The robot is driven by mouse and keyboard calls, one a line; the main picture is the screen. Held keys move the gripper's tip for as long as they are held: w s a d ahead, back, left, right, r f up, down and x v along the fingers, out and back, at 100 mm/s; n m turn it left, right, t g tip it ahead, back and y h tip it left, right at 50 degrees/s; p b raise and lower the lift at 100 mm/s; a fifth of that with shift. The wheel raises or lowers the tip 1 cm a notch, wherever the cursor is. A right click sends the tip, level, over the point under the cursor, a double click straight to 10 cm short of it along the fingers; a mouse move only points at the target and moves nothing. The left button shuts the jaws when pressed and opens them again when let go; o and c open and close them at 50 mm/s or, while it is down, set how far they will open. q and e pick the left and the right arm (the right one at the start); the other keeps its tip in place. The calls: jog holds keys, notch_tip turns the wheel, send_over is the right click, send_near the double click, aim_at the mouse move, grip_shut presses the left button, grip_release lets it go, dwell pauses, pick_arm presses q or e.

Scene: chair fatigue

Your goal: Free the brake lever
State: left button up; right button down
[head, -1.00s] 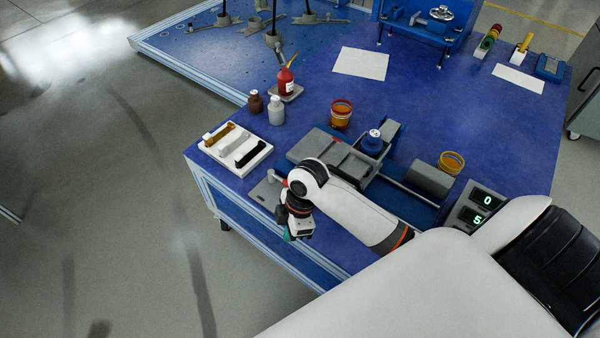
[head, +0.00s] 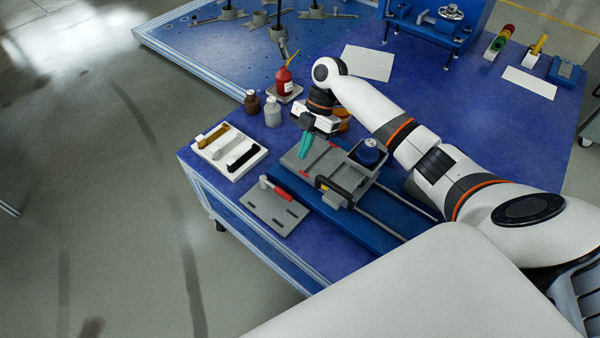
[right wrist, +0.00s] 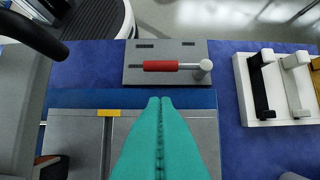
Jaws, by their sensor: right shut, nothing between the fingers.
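The brake lever (head: 278,190) has a red grip and a grey pivot post, and lies flat over a slotted grey plate (head: 262,207) at the table's front left edge. In the right wrist view the lever (right wrist: 160,66) lies crosswise, with its post at the right end. My right gripper (head: 304,147) has teal fingers and is shut and empty. It points down over the grey sliding carriage (head: 345,160), behind the lever and apart from it. In the wrist view its fingertips (right wrist: 160,102) are shut together below the red grip. My left gripper is out of view.
A black handle (head: 338,190) stands at the carriage's front. A white tray with several hooks (head: 228,150) lies left of the lever plate. Bottles and a red can (head: 286,82) stand behind. Open table lies at the back right.

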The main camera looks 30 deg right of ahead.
aim_at(292, 190)
jog(key=shift+s+a, duration=0.1)
jog(key=shift+a, duration=0.15)
jog(key=b+x, duration=0.2)
jog(key=x, duration=0.8)
jog(key=shift+d, duration=0.15)
jog(key=shift+s+m+p, duration=0.1)
jog(key=shift+m+p, duration=0.2)
jog(key=shift+p, duration=0.15)
